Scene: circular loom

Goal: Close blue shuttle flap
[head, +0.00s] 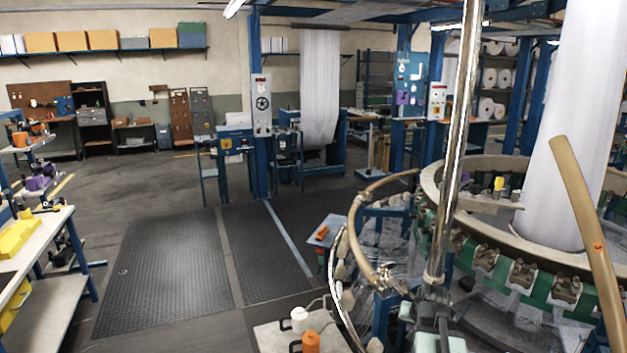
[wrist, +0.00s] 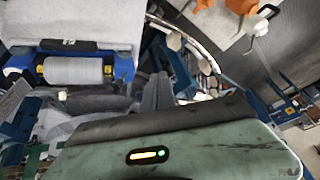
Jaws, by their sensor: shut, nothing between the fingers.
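In the wrist view, a blue shuttle (wrist: 28,64) at the left holds a white thread roll (wrist: 75,71) lying across it. My pale green gripper housing fills the bottom of the wrist view. In the head view I cannot pick out the blue shuttle clearly.
The loom's round rail (head: 480,222) and green frame stand at the right, around a white fabric tube (head: 575,130). A curved tan guide (head: 590,225) and a chrome pole (head: 462,130) stand close. Floor mats (head: 170,265) at left are clear.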

